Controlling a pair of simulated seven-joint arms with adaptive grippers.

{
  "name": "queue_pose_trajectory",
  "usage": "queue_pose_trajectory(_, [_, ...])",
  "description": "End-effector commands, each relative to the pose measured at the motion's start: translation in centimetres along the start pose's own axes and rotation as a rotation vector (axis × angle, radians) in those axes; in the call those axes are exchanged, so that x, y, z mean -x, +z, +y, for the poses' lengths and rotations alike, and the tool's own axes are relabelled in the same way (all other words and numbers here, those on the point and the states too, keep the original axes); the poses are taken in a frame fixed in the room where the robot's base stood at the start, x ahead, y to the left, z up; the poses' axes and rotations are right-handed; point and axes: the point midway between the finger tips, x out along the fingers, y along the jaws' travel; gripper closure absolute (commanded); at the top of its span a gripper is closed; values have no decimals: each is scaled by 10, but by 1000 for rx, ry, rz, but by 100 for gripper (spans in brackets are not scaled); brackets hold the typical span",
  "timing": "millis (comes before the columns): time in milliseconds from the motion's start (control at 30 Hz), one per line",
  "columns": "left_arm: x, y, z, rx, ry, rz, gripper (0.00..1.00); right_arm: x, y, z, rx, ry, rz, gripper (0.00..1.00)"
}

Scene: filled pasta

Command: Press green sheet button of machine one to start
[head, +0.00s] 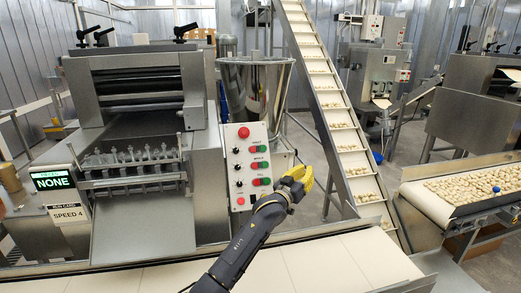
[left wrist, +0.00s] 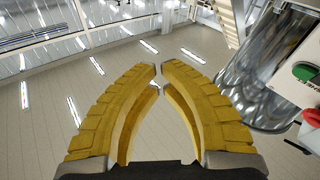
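A white control panel (head: 250,165) stands on the front machine (head: 140,150), with a red button (head: 244,132) at the top and a column of paired green and red buttons (head: 260,165) below. The button labels are too small to read surely. My left gripper (head: 299,178) has yellow fingers and is just right of the panel's lower part, apart from the buttons. In the left wrist view its fingertips (left wrist: 159,68) nearly meet with nothing between them. A green button (left wrist: 304,72) and a red button (left wrist: 311,117) show at that view's right edge. My right gripper is not in view.
A display (head: 53,180) reads NONE, above a SPEED 4 card (head: 68,213). A steel hopper (head: 257,90) stands behind the panel. An inclined conveyor (head: 335,105) rises behind the gripper. A pale belt (head: 340,262) runs along the front. Pasta lies on a conveyor (head: 432,205) at right.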

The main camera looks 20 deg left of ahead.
Motion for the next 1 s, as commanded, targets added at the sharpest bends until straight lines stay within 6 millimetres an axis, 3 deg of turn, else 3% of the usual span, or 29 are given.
queue_pose_trajectory(200, [-18,-36,-38,-55,-115,-121,100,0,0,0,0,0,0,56])
queue_pose_trajectory(500, [-20,-83,-91,-89,-311,-193,100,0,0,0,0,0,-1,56])
queue_pose_trajectory(700, [-17,-101,-109,-96,-386,-202,100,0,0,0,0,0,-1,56])
queue_pose_trajectory(1000, [-16,-107,-114,-96,-408,-202,100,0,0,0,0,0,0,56])
